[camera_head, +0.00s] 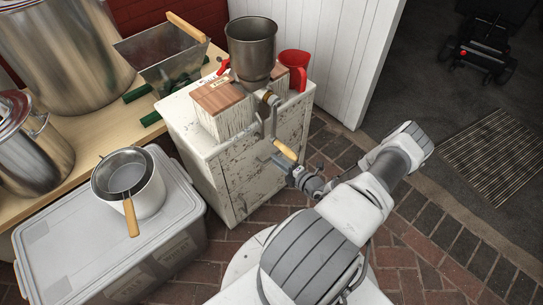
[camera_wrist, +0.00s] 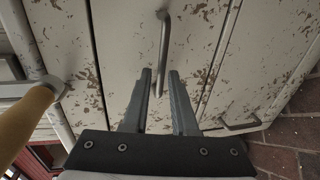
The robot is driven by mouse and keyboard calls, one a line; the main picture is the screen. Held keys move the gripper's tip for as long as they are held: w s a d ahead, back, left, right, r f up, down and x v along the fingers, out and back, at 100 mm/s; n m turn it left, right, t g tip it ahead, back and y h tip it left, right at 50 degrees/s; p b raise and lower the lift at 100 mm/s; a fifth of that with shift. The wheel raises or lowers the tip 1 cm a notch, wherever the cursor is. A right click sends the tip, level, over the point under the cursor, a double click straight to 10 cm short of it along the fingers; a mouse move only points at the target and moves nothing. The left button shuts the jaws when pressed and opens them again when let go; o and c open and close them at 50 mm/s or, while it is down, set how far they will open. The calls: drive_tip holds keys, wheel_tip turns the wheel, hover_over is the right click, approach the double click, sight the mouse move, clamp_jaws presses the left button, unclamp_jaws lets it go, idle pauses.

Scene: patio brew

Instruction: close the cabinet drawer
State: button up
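The white, worn-paint cabinet (camera_head: 240,165) stands at the centre of the head view, its front turned toward my arm. In the wrist view, two chipped white front panels show, split by a dark seam. One has a long grey bar handle (camera_wrist: 164,45), the other a shorter handle (camera_wrist: 240,126). I cannot tell which panel is the drawer or how far it is out. My gripper (camera_wrist: 160,72) is open at the cabinet front. The long handle's near end shows between its fingers, with gaps on both sides; contact is not clear. In the head view my gripper is partly hidden.
A grain mill (camera_head: 252,48) stands on the cabinet; its crank's wooden grip (camera_head: 285,150) hangs close to my gripper and shows at the wrist view's left. A red jug (camera_head: 295,66) stands behind. A lidded grey bin (camera_head: 110,235) stands left. Brick floor (camera_head: 430,255) is clear at right.

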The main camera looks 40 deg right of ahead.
drive_tip(key=p+v, duration=0.2)
drive_tip(key=v, duration=1.1)
drive_tip(key=shift+s, duration=0.35)
